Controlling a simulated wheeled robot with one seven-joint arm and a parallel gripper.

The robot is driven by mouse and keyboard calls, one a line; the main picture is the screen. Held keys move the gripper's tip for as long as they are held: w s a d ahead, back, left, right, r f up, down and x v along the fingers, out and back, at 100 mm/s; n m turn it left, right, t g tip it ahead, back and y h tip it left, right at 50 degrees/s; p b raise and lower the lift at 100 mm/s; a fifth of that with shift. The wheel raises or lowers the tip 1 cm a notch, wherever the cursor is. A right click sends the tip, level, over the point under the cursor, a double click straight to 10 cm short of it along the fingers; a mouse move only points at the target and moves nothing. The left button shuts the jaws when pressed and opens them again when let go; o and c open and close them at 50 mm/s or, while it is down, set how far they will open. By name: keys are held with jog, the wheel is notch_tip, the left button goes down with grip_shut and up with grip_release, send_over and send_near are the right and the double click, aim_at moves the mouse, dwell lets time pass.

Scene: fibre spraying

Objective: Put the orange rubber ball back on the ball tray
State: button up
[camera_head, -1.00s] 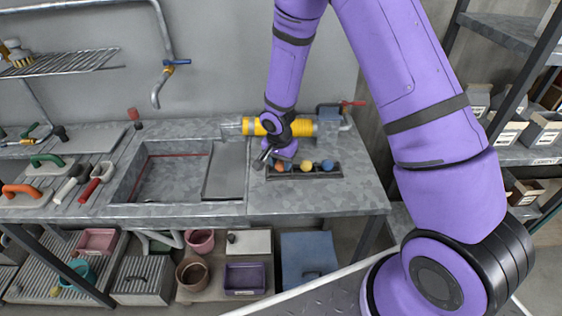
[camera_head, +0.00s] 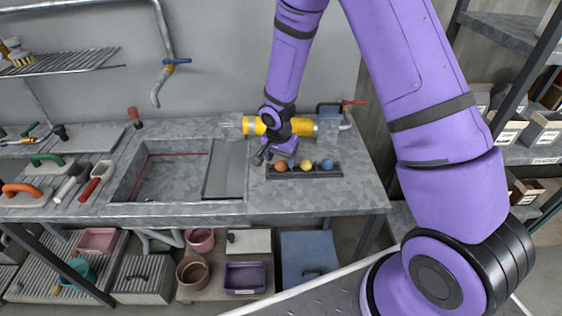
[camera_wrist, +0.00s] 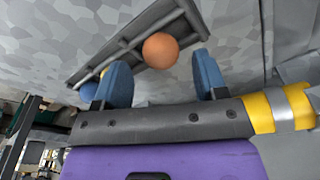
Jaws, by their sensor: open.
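The orange ball (camera_head: 281,166) sits at the left end of the dark ball tray (camera_head: 306,177), in line with a yellow ball (camera_head: 306,165) and a blue ball (camera_head: 327,164). In the wrist view the orange ball (camera_wrist: 160,50) shows just beyond and between the blue fingertips, over the end of the tray (camera_wrist: 125,50). My gripper (camera_wrist: 161,77) is open, with a gap to the ball on both sides. In the head view my gripper (camera_head: 284,153) is just above and behind the orange ball, its fingers partly hidden.
A yellow-banded cylinder (camera_head: 303,127) lies behind the tray near the wall. A sink basin (camera_head: 170,175) is left of the tray. The counter in front and right of the tray is clear. Shelves with boxes (camera_head: 542,130) stand at the right.

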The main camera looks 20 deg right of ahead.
notch_tip(320, 180, up, 11)
jog(key=s, duration=0.1)
notch_tip(320, 180, up, 9)
jog(key=n+t, duration=0.1)
jog(key=n, duration=0.1)
send_over(279, 168)
jog(key=s+d, duration=0.3)
jog(key=s+d+r+n+t, duration=0.1)
jog(key=s+d+r+n, duration=0.1)
jog(key=s+r, duration=0.65)
jog(key=s+d+r+n+t, duration=0.1)
jog(key=s+r+n, duration=0.1)
jog(key=s+r, duration=0.3)
jog(key=s+d+r+n+t+y, duration=0.1)
jog(key=s+r, duration=0.4)
jog(key=s, duration=0.6)
jog(key=shift+s+d+r+n, duration=0.15)
jog(key=shift+s+d+n, duration=0.3)
jog(key=shift+n, duration=0.55)
